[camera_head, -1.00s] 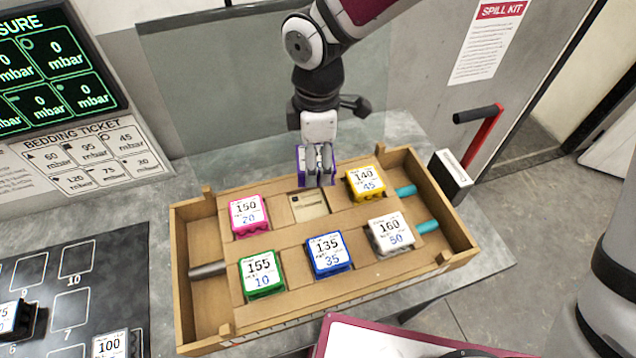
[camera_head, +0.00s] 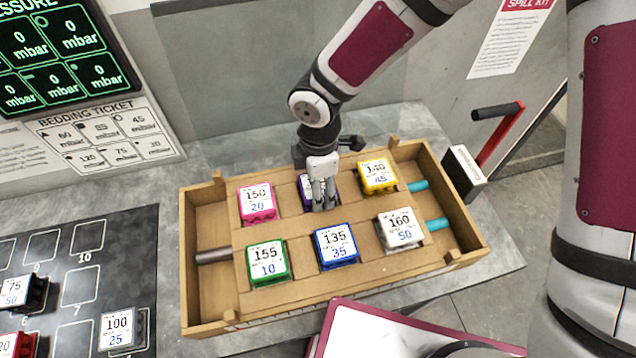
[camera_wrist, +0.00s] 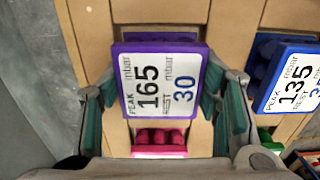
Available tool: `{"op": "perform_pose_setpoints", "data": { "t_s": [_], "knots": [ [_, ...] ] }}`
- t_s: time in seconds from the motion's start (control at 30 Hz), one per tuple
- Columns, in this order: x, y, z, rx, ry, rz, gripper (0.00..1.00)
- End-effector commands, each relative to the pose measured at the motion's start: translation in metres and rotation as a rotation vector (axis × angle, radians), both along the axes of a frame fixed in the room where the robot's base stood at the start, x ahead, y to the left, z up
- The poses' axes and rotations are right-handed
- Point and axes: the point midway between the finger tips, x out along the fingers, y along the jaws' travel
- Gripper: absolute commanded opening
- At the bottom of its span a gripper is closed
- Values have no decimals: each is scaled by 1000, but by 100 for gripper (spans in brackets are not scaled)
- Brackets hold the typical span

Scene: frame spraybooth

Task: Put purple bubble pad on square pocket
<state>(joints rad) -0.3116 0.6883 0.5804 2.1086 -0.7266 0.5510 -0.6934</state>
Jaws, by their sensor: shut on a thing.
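The purple bubble pad (camera_head: 304,186), with a white label reading 165 and 30, is between the fingers of my gripper (camera_head: 323,204). In the wrist view the pad (camera_wrist: 160,85) fills the space between the two teal-lined fingers, which are shut on its sides. The pad is at the back middle place of the wooden tray (camera_head: 205,295), between the pink pad (camera_head: 257,203) and the yellow pad (camera_head: 378,177). The square pocket there is hidden under the pad and gripper. I cannot tell whether the pad touches its floor.
The green pad (camera_head: 267,263), blue pad (camera_head: 336,246) and white pad (camera_head: 399,229) sit in the tray's front row. A dark mat (camera_head: 80,235) with other pads lies at left.

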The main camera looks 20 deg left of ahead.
Motion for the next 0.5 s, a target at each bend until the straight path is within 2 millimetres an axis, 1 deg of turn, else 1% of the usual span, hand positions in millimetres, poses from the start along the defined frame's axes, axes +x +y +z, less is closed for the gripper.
{"op": "perform_pose_setpoints", "data": {
  "t_s": [0.2,0.33,0.37,0.4,0.43,0.5],
  "knots": [
    [1,0,0,1,-1,-1,30],
    [1,0,-4,1,-1,-1,30],
    [1,0,-3,1,-1,-1,64],
    [1,0,-3,1,-1,-1,73],
    [1,0,-3,1,-1,-1,78],
    [1,0,-3,1,-1,-1,78]
  ]
}}
